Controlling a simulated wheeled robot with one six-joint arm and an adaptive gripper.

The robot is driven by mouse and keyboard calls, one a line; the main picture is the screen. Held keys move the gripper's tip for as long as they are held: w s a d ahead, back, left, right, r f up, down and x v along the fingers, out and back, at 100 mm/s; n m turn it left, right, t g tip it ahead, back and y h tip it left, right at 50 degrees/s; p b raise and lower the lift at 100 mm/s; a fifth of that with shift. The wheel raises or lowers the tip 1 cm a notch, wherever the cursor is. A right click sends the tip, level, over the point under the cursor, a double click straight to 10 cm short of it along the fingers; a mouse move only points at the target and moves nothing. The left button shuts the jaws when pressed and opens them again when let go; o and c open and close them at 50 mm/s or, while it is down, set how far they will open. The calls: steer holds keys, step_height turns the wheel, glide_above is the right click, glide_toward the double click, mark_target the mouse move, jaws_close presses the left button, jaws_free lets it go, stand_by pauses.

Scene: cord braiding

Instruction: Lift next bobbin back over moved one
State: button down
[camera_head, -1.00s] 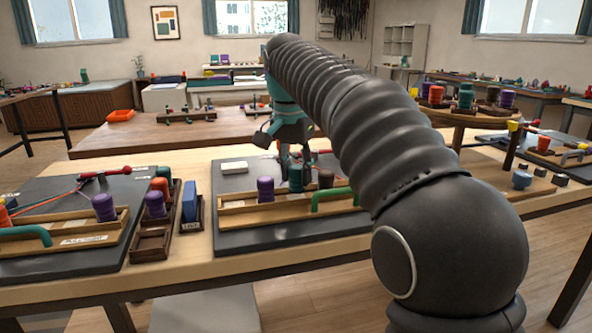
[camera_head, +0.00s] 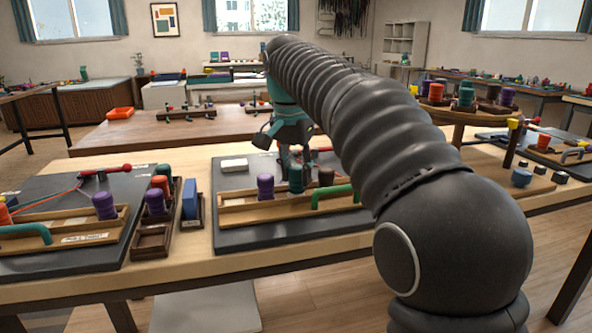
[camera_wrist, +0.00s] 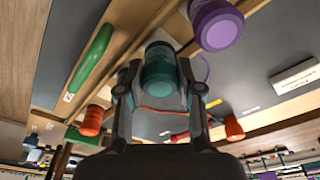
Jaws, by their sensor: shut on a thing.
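My gripper (camera_head: 290,153) is shut on a teal bobbin (camera_wrist: 160,72), with one finger on each side of it in the wrist view. In the head view the teal bobbin (camera_head: 296,180) is at the wooden rack (camera_head: 236,209) on the middle grey board. I cannot tell whether it touches the rack. In the wrist view the purple bobbin (camera_wrist: 217,26) is close beside the teal one, and an orange bobbin (camera_wrist: 92,120) shows lower left.
A green bar (camera_head: 333,197) is at the rack's right front. A white block (camera_head: 234,166) lies behind the rack. Left are a tray (camera_head: 152,242) with bobbins, a blue block (camera_head: 190,199) and another board with a rack. My arm hides the middle board's right side.

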steer(key=shift+f, duration=0.5)
steer(key=c, duration=0.7)
jaws_free()
